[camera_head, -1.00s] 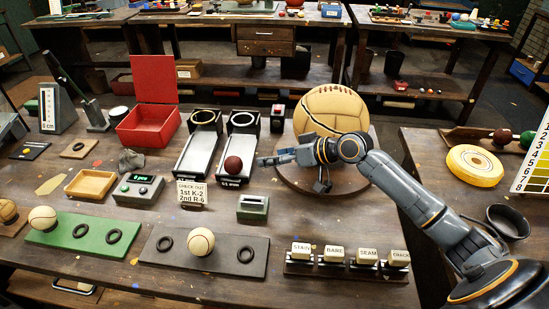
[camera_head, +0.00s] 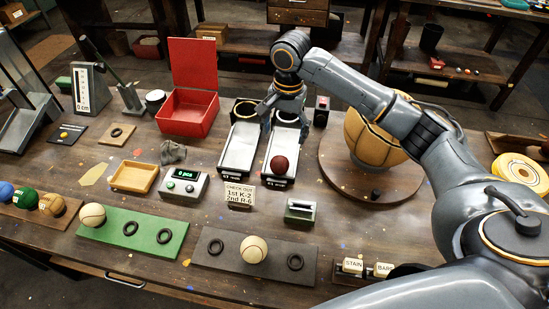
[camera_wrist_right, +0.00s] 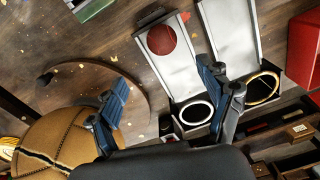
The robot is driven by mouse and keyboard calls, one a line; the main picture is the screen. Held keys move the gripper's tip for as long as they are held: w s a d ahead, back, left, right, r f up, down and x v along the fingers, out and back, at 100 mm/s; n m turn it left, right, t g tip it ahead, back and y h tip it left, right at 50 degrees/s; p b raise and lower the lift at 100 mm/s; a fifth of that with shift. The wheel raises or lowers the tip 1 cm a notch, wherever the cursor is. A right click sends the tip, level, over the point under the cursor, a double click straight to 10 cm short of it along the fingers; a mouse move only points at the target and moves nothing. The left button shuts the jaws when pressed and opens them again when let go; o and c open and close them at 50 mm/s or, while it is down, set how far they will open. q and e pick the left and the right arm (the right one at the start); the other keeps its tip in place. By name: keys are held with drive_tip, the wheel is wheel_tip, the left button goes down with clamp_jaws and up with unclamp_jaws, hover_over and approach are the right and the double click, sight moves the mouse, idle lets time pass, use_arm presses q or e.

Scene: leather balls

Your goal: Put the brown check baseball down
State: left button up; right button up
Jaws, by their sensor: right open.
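A dark reddish-brown ball (camera_head: 279,164), the nearest match to the brown check baseball, rests near the front end of the right chute (camera_head: 267,140). It also shows in the right wrist view (camera_wrist_right: 161,40) on the pale chute bed; any check pattern is too small to make out. My right gripper (camera_head: 283,118) is over the rear part of the chutes, behind the ball and apart from it. Its fingers (camera_wrist_right: 160,82) are spread with nothing between them. The left chute (camera_head: 238,150) is empty. My left gripper is not in view.
A large tan stitched ball (camera_head: 365,135) sits on a round board (camera_head: 335,185) right of the chutes, beneath my right arm. A red open box (camera_head: 187,112) stands left. Cream balls sit on the green mat (camera_head: 165,222) and the dark mat (camera_head: 220,262). A sign (camera_head: 240,194) stands in front.

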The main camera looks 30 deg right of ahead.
sight(280, 159)
wheel_tip(280, 159, down, 6)
drive_tip(key=shift+a+f, duration=0.1)
drive_tip(key=shift+f, duration=0.3)
drive_tip(key=shift+a+f+p, duration=0.15)
drive_tip(key=shift+f+p, duration=0.3)
drive_tip(key=shift+f, duration=0.15)
drive_tip(key=f, duration=0.3)
drive_tip(key=shift+w+a+f+p, duration=0.1)
drive_tip(key=shift+a+f+p, duration=0.15)
drive_tip(key=shift+f+p, duration=0.05)
drive_tip(key=shift+f, duration=0.2)
drive_tip(key=shift+c, duration=0.7)
drive_tip(key=c, duration=1.2)
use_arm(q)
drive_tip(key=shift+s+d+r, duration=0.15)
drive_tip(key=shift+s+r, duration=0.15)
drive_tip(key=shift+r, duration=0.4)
use_arm(e)
drive_tip(key=shift+c, duration=0.2)
